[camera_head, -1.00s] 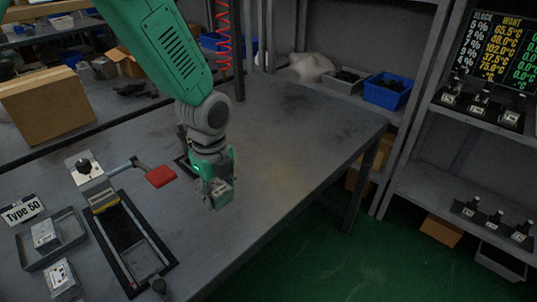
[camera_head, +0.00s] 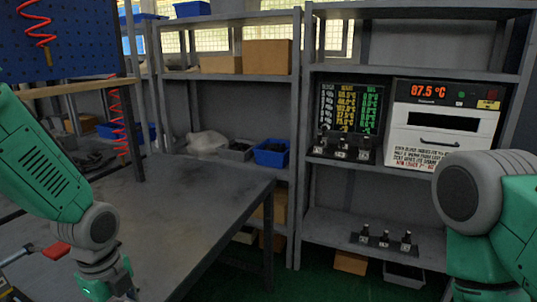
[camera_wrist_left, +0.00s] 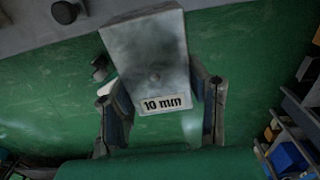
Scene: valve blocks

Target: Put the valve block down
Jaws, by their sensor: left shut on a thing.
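The valve block (camera_wrist_left: 148,55) is a grey metal block with a white label reading "10 mm". It sits between the two fingers of my left gripper (camera_wrist_left: 162,93) in the left wrist view, and the gripper is shut on it. Green floor shows behind the block. In the head view my left gripper (camera_head: 122,290) is at the bottom left over the workbench, partly cut off by the frame, and the block cannot be made out there. My right arm comes in at the right, its gripper out of frame.
The grey workbench (camera_head: 200,210) has a clear top to the right of my left arm. A shelf rack (camera_head: 330,215) stands beyond, with several valve pieces on stands, a blue bin (camera_head: 271,153), a price-like display board (camera_head: 350,112) and a white oven (camera_head: 442,125) reading 87.5 °C.

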